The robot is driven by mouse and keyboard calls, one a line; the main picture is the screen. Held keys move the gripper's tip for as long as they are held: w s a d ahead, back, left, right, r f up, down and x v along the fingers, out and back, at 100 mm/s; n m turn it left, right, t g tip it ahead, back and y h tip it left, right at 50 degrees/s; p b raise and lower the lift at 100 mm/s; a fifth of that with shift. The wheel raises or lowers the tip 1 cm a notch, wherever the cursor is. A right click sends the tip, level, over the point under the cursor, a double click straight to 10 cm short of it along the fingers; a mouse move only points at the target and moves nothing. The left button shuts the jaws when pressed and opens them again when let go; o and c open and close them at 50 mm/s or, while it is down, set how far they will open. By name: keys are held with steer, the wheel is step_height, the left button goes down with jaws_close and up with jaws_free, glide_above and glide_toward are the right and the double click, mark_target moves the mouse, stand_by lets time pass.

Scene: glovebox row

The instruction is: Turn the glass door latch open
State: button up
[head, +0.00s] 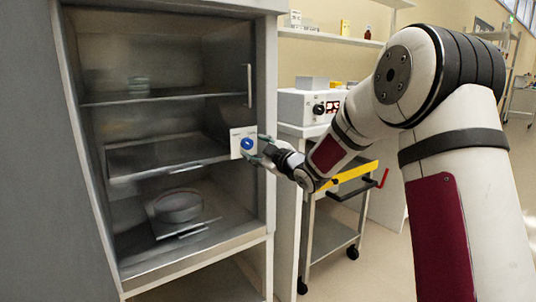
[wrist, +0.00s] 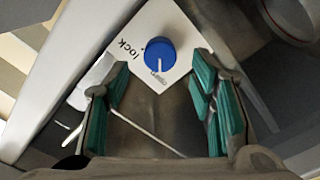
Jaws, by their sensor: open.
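The latch is a round blue knob (head: 247,144) on a white plate (head: 236,153) at the right side of the glass door (head: 165,120). In the wrist view the blue knob (wrist: 160,55) has a white pointer line, and the white plate (wrist: 180,25) bears the word "lock" and a second word by the pointer, hard to read. The pointer line is at that second word, not at "lock". My gripper (head: 262,148) is at the plate's right edge in the head view. In the wrist view its green-padded fingers (wrist: 162,95) are apart, with the knob beyond and between them, seemingly not gripped.
Behind the glass are shelves (head: 160,160) with a round dish (head: 178,206) on the lower one. A vertical door handle (head: 249,85) is above the knob. A trolley (head: 335,215) and a white instrument (head: 308,106) stand to the right.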

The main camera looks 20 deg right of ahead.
steer(key=v, duration=0.7)
steer(key=shift+s, duration=0.15)
steer(key=shift+r, duration=0.1)
